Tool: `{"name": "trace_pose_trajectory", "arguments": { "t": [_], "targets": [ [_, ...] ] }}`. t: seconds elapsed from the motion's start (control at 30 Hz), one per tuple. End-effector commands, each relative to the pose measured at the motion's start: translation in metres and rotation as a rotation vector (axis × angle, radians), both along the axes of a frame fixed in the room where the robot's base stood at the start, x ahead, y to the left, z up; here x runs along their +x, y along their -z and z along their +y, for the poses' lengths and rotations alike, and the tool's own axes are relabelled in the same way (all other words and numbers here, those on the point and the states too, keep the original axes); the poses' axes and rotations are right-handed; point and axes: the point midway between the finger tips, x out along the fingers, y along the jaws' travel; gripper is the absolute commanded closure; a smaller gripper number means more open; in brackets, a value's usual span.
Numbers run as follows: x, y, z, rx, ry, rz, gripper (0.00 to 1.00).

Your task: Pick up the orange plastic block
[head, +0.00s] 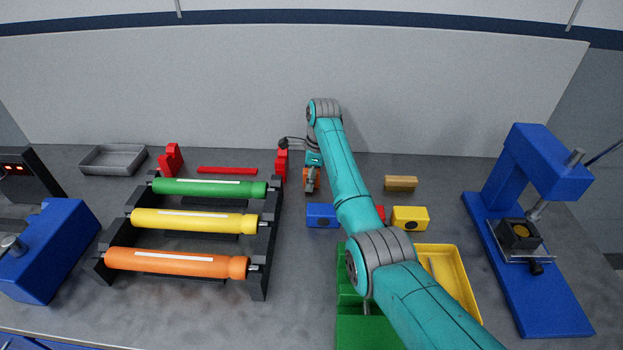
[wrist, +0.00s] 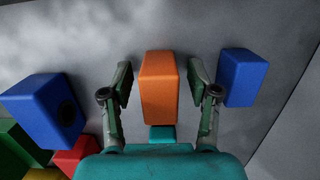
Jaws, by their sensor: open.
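The orange block (wrist: 159,88) stands between the two fingers of my gripper (wrist: 160,85) in the wrist view. The fingers are open, one on each side, with a narrow gap showing on both sides. In the head view the orange block (head: 316,180) is partly hidden by my gripper (head: 311,178) at the end of the teal arm, right of the roller rack. I cannot tell how far down the block the fingers reach.
Blue blocks flank my gripper, left (wrist: 45,108) and right (wrist: 242,78) in the wrist view. A yellow block (head: 410,218), tan block (head: 401,184) and yellow tray (head: 462,285) lie to the right. The roller rack (head: 262,245) stands left, a blue press (head: 530,190) far right.

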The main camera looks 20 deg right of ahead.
Motion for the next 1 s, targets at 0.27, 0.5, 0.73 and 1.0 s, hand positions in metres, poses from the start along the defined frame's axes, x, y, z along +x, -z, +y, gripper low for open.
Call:
{"name": "trace_pose_trajectory", "arguments": {
  "t": [0.27,0.5,0.73,1.0],
  "targets": [
    [0.0,0.0,0.0,0.0,0.0,0.0,0.97],
    [0.0,-0.001,0.0,0.0,0.0,-0.001,1.0],
    [0.001,-0.017,0.0,0.0,0.001,-0.004,1.0],
    [0.001,-0.067,0.0,0.0,0.0,-0.004,1.0]
  ]
}}
